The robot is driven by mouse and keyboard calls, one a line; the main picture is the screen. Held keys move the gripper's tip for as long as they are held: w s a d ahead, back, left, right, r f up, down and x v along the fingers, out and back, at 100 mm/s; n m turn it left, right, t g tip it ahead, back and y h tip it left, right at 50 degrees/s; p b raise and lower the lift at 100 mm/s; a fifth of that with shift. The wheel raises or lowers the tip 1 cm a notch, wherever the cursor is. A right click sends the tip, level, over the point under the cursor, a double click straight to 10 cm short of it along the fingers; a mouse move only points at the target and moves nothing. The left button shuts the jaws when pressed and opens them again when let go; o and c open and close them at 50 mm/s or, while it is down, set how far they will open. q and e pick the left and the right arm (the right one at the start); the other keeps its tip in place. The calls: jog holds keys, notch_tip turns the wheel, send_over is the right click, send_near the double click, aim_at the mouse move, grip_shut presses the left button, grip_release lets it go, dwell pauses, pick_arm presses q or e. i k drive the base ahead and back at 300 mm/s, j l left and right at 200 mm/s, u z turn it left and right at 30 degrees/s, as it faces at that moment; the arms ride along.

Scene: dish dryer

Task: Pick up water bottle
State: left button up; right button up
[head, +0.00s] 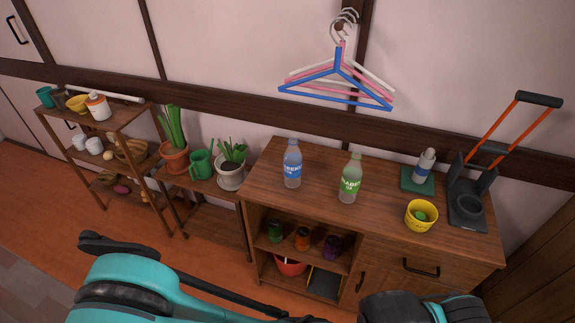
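Two clear water bottles stand upright on top of the wooden cabinet (318,193). The blue-tinted bottle (292,165) with a blue label is on the left, towards the back edge. The green-tinted bottle (350,179) with a green label stands to its right, a little nearer. The two are apart and nothing touches or covers them. Teal and black parts of my own arms show along the bottom edge, below the cabinet top and apart from the bottles. I can make out no fingertips of either gripper.
A yellow cup (421,216), a small bottle (424,165) on a green mat (407,184) and a black stand (467,204) are on the cabinet's right. Hangers (338,78) hang behind. Potted plants (230,172) stand left. The cabinet top around the bottles is mostly clear.

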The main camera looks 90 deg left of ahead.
aim_at(292, 157)
jog(key=k+u, duration=0.15)
jog(key=u, duration=0.25)
jog(key=k+j+u, duration=0.1)
jog(key=u, duration=0.25)
jog(key=k+j+u, duration=0.1)
jog(key=u, duration=0.3)
jog(key=l+u, duration=0.1)
jog(key=u, duration=0.3)
jog(key=l+u, duration=0.1)
jog(key=u, duration=0.75)
jog(key=k+l+u, duration=0.1)
jog(key=u, duration=0.35)
